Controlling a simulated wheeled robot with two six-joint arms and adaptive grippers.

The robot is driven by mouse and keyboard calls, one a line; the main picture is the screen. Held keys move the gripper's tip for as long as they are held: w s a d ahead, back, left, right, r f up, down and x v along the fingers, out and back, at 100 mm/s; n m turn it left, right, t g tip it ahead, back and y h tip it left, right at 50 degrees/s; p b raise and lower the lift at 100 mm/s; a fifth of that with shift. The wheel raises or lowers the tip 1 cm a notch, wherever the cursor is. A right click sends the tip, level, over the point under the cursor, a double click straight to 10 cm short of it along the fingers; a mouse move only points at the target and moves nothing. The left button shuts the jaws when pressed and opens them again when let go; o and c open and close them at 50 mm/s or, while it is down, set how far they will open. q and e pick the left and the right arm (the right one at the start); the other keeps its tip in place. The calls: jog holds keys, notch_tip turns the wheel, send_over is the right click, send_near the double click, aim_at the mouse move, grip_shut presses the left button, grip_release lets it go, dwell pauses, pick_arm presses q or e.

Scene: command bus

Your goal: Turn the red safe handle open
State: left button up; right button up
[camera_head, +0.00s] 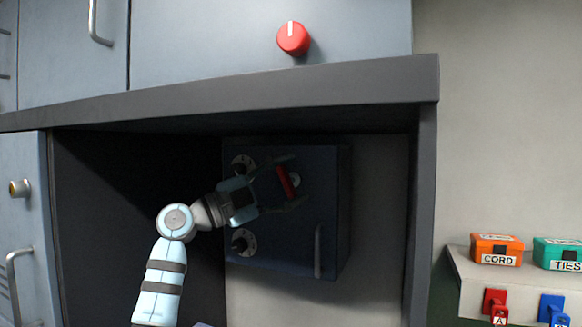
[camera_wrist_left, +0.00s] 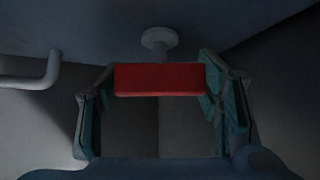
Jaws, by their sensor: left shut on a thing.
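The dark safe (camera_head: 325,215) stands inside a grey cabinet recess. Its red handle (camera_head: 285,182) is a bar on a short round shaft, and in the head view it stands nearly upright with a slight tilt. My left gripper (camera_head: 294,181) reaches in from the left and is shut on the handle, one finger at each end of the bar. In the left wrist view, the red bar (camera_wrist_left: 158,80) lies level between the fingers, with its pale shaft (camera_wrist_left: 158,42) behind it. The safe door looks closed. My right gripper is out of view.
Two round dials (camera_head: 243,242) sit on the safe's left side, and a vertical pull bar (camera_head: 318,250) on its right. A red knob (camera_head: 293,38) is above the shelf edge (camera_head: 250,92). Orange (camera_head: 496,249) and teal boxes stand at right.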

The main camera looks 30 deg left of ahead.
pick_arm(q)
jog(key=m+g+p, duration=0.1)
jog(key=p, duration=0.1)
jog(key=m+g+p, duration=0.1)
jog(key=p, duration=0.1)
jog(key=shift+r+m+y, duration=0.25)
jog(key=shift+m+y, duration=0.15)
jog(key=shift+f+m+g+y+p, duration=0.35)
jog(key=shift+m+g+p, duration=0.3)
jog(key=shift+p, duration=0.5)
jog(key=o, duration=1.2)
